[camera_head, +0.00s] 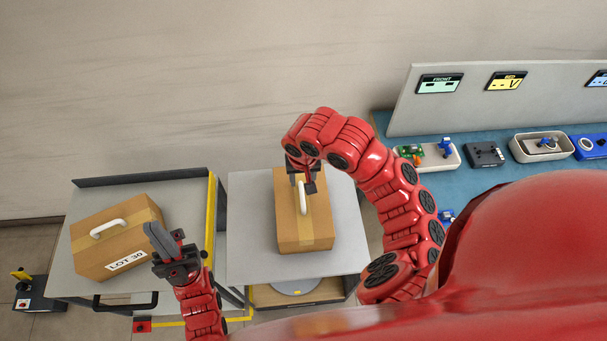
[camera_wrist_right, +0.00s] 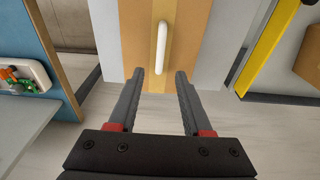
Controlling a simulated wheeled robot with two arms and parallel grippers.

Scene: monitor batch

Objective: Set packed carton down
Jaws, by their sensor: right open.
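A brown carton (camera_head: 290,232) with a tape strip and a white handle (camera_head: 302,200) on top rests on the middle grey table. A second carton (camera_head: 95,252), labelled LOT 30, with its own white handle (camera_head: 108,229), sits turned on the left grey table. My right gripper (camera_head: 303,185) is over the middle carton. In the right wrist view my right gripper (camera_wrist_right: 158,82) is open and empty, and the handle (camera_wrist_right: 161,45) lies beyond its fingertips. My left gripper (camera_head: 165,242) is at the right side of the LOT 30 carton; its finger gap is unclear.
The left table (camera_head: 190,195) has a dark back rail and a yellow edge strip. A blue bench (camera_head: 470,180) at right holds trays and small parts below a panel with signs. A black box with a yellow top (camera_head: 30,292) stands at far left.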

